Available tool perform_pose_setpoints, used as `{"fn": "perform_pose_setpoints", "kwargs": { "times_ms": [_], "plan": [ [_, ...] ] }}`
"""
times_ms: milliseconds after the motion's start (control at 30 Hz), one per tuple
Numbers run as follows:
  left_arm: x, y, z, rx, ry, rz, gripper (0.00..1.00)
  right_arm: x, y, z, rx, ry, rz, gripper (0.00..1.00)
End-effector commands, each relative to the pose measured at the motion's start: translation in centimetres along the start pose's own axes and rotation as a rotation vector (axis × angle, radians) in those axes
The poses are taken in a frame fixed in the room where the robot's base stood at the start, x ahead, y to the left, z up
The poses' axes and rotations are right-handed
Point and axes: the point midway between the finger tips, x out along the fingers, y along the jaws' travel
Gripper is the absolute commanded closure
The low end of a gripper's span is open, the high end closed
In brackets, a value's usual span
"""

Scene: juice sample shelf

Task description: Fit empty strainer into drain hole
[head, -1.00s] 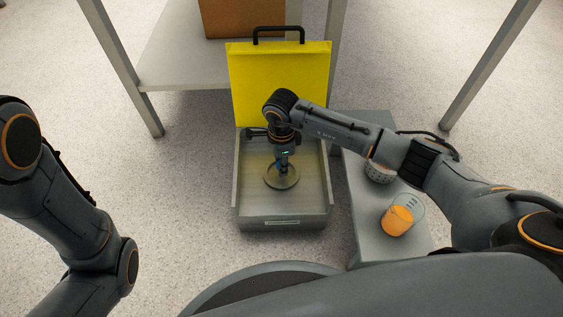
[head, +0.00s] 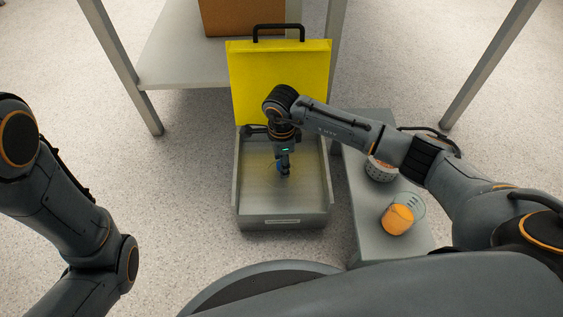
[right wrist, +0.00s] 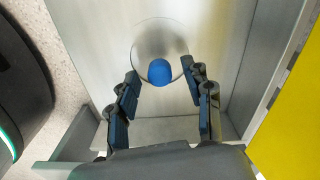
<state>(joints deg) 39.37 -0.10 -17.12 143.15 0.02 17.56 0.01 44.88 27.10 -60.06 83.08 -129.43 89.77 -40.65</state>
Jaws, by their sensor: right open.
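My right gripper (head: 284,172) points down into the grey open tray (head: 262,209). In the right wrist view its two blue-padded fingers (right wrist: 163,76) are apart. Between and beyond their tips is a faint, see-through round piece (right wrist: 150,38) with a blue knob-like middle (right wrist: 158,72). I cannot tell its height above the tray floor or whether the fingers touch it. The perforated grey strainer (head: 380,171) stands on the side bench, partly behind my right forearm; its inside is not clear. No drain hole is plainly visible. My left gripper is out of view.
A tilted-looking clear beaker of orange juice (head: 398,220) is on the side bench (head: 372,240), right of the tray. A yellow panel (head: 280,75) with a black handle rises behind the tray. A shelf with a brown box (head: 240,18) is behind.

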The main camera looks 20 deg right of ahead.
Motion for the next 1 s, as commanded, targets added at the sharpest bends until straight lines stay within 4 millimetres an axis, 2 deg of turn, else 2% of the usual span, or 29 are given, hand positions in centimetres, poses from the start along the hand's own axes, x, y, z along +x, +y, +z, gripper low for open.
{"fn": "perform_pose_setpoints", "kwargs": {
  "times_ms": [300, 500, 633, 867, 967, 1000],
  "plan": [
    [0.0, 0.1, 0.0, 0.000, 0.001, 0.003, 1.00, -6.7, -0.1, 0.0, -0.003, 0.000, -0.006, 0.50],
    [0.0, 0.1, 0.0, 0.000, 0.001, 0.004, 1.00, -9.8, -0.1, 0.0, -0.001, 0.000, -0.003, 0.50],
    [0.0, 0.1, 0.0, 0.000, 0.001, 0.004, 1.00, -10.8, 0.0, 0.0, -0.001, 0.000, -0.001, 0.50],
    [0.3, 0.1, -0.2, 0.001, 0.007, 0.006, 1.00, -11.0, 0.0, 0.0, 0.000, 0.000, 0.000, 0.50],
    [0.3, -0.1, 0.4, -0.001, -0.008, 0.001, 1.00, -11.1, 1.6, 1.7, -0.011, -0.058, 0.041, 0.50],
    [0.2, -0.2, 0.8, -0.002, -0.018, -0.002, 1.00, -11.2, 2.8, 3.0, -0.018, -0.105, 0.075, 0.50]
  ]
}}
